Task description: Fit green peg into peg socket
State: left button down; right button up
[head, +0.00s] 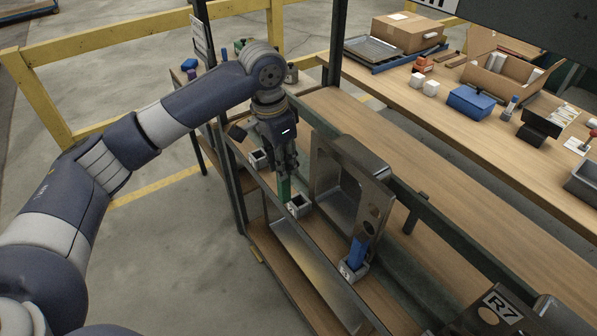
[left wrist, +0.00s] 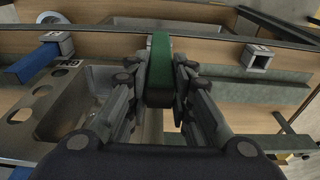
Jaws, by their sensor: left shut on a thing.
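My left gripper (head: 284,172) is shut on the green peg (head: 284,190), which hangs upright below the fingers. The green peg also shows between the fingers in the left wrist view (left wrist: 160,62). In the head view its lower end appears just left of the middle grey square socket (head: 299,206); I cannot tell the height gap. An empty socket (head: 258,160) stands farther back and shows at right in the left wrist view (left wrist: 257,58). My right gripper is not in view.
A blue peg (head: 358,250) stands in the nearer socket (head: 351,271). A metal bracket with openings (head: 325,175) rises right of the gripper. A dark rack post (head: 229,150) stands left. A wooden bench (head: 440,110) with boxes lies to the right.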

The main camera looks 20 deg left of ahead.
pick_arm(q)
jog(key=w+d+f+p, duration=0.2)
jog(key=w+f, duration=0.1)
jog(key=f, duration=0.4)
jog(key=shift+w+d, duration=0.2)
jog(key=shift+d, duration=0.2)
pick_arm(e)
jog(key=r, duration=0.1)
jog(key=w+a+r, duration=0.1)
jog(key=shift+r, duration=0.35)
pick_arm(q)
jog(key=shift+f, duration=0.1)
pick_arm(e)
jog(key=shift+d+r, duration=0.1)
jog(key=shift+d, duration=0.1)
pick_arm(q)
jog(key=c, duration=1.4)
grip_release()
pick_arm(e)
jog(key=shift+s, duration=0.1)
